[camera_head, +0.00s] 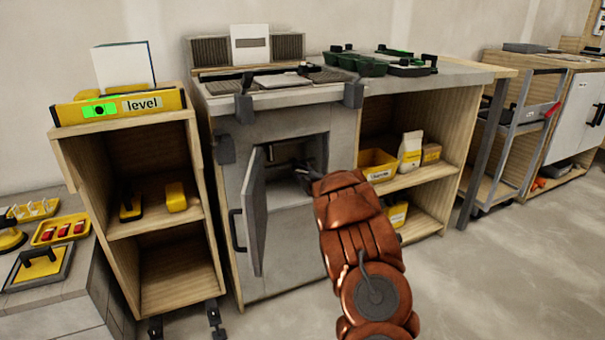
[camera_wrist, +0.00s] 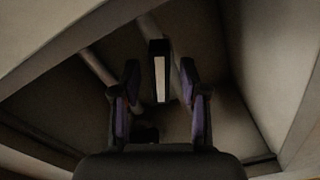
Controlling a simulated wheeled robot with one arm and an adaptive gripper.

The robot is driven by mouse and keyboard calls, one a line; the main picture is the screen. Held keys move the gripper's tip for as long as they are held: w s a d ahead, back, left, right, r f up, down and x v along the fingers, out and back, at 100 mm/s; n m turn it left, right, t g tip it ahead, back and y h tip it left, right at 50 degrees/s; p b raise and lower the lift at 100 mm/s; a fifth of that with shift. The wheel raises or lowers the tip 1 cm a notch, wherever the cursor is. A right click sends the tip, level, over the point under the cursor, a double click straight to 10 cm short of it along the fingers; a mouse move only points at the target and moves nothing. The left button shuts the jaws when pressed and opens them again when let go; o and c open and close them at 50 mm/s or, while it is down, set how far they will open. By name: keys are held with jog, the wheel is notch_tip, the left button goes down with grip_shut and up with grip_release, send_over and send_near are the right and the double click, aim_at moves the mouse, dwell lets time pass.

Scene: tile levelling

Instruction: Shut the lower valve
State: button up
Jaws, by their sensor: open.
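The grey cabinet's door (camera_head: 254,212) stands open, and my gripper (camera_head: 303,178) reaches into the opening. In the wrist view my gripper (camera_wrist: 160,80) is open, with one finger on each side of a dark valve handle with a pale face (camera_wrist: 160,78). The handle stands upright in that picture, between or just beyond the fingertips; I cannot tell whether they touch it. Pipes (camera_wrist: 103,68) run behind it. Only one handle shows clearly, so I cannot tell whether it is the lower valve. In the head view the cabinet interior is mostly dark.
The opening's walls (camera_wrist: 275,55) surround my gripper closely. A wooden shelf unit with a yellow level (camera_head: 120,106) stands left of the cabinet. Shelves with a yellow bin (camera_head: 378,165) are to the right. The floor (camera_head: 490,270) at the front right is clear.

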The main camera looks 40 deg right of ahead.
grip_shut()
jog(key=shift+r+m+p, duration=0.1)
jog(key=shift+m+p, duration=0.3)
jog(key=shift+p, duration=0.4)
jog(key=m+p, duration=0.1)
jog(key=p, duration=0.2)
jog(key=shift+r+m, duration=0.15)
jog(key=shift+m, duration=0.25)
jog(key=m+p, duration=0.3)
jog(key=p, duration=0.3)
jog(key=shift+m, duration=0.3)
jog(key=m+p, duration=0.2)
jog(key=p, duration=0.1)
jog(key=shift+m, duration=0.3)
jog(key=m+p, duration=0.4)
jog(key=shift+a+f, duration=0.1)
jog(key=shift+f, duration=0.3)
